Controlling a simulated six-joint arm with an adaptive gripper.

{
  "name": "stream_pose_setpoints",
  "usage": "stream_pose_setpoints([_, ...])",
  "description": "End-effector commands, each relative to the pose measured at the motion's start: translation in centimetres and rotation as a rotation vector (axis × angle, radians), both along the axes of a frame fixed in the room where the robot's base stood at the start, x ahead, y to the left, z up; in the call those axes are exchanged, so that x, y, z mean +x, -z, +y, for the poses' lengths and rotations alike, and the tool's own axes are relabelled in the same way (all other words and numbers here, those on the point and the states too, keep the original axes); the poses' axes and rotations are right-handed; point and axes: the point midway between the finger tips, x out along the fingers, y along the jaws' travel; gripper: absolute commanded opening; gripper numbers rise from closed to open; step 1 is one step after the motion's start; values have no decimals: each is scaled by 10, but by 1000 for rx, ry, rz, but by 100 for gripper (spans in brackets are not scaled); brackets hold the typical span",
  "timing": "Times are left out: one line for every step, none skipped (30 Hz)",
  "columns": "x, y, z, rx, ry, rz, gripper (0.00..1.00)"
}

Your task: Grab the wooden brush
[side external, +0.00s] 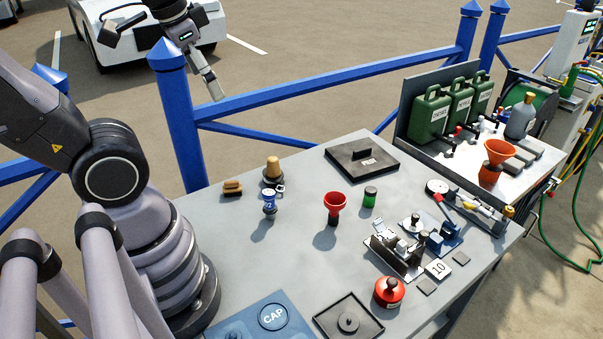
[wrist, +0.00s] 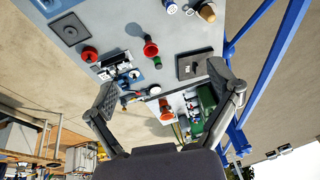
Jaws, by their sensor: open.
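The wooden brush (side external: 232,188) is a small brown block with a darker underside. It lies on the grey table (side external: 300,215) near the back left edge, left of a tan wooden-topped plug (side external: 272,168) on a dark base. I cannot make out the brush in the wrist view. My gripper (side external: 213,88) is raised well above the table, up and slightly left of the brush, in front of the blue fence in the picture. In the wrist view my gripper (wrist: 163,90) has its two fingers spread wide, with nothing held between them.
A blue-and-white stamp-like piece (side external: 269,203) stands close right of the brush. A red funnel (side external: 334,206), a green cylinder (side external: 370,196) and a black tray (side external: 362,158) are farther right. A blue fence post (side external: 178,120) rises behind the brush. Table left of centre is clear.

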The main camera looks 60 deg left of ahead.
Motion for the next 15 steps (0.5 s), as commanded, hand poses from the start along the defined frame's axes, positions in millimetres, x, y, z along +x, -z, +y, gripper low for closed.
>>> stream_pose_setpoints([6, 12, 10, 58, 14, 94, 89])
stream_pose_setpoints([8, 19, 17, 101, 25, 151, 89])
stream_pose_setpoints([12, 29, 27, 161, 44, 229, 89])
stream_pose_setpoints([15, 36, 34, 205, 61, 287, 89])
stream_pose_setpoints([18, 42, 42, 249, 78, 343, 89])
stream_pose_setpoints([22, 51, 51, 307, 108, 417, 89])
stream_pose_setpoints([25, 57, 59, 350, 130, 471, 89])
stream_pose_setpoints([28, 64, 65, 393, 155, 524, 89])
stream_pose_setpoints([32, 72, 75, 449, 193, 593, 89])
stream_pose_setpoints([36, 78, 81, 491, 224, 643, 89])
stream_pose_setpoints([40, 85, 87, 532, 255, 692, 89])
stream_pose_setpoints([45, 94, 95, 584, 303, 755, 89])
stream_pose_setpoints([49, 101, 101, 624, 341, 800, 89])
stream_pose_setpoints([53, 109, 107, 663, 380, 843, 89])
stream_pose_setpoints([59, 120, 113, 712, 438, 900, 89])
